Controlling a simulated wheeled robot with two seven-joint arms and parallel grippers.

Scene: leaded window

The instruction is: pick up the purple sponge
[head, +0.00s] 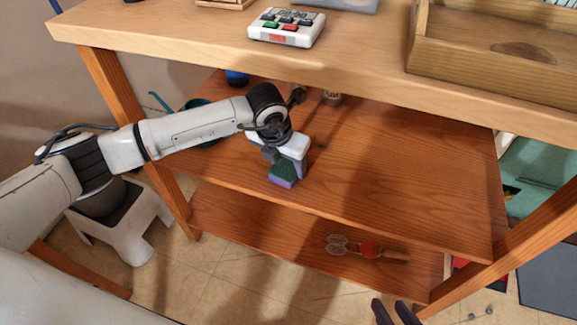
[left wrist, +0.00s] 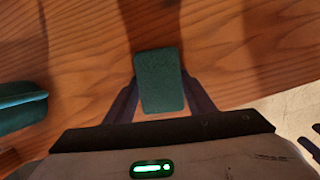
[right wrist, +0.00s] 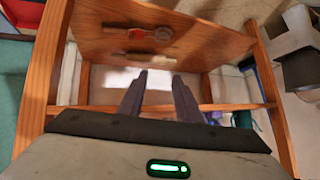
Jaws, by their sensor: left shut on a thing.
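The purple sponge (head: 283,180) has a dark green top face and purple sides. It is at the front of the middle wooden shelf, between the fingers of my left gripper (head: 288,168). In the left wrist view the green face of the sponge (left wrist: 160,80) fills the gap between the two dark fingers, which are shut on it. I cannot tell whether it touches the shelf board. My right gripper (head: 396,312) is low at the front, below the shelves. In the right wrist view its fingers (right wrist: 158,95) are apart with nothing between them.
The tabletop (head: 365,62) overhangs the middle shelf (head: 400,170). A teal container (head: 203,133) lies left of the sponge, partly behind my left arm. A jar (head: 332,98) stands farther back. A red-and-wood tool (head: 370,249) lies on the bottom shelf. The middle shelf's right side is clear.

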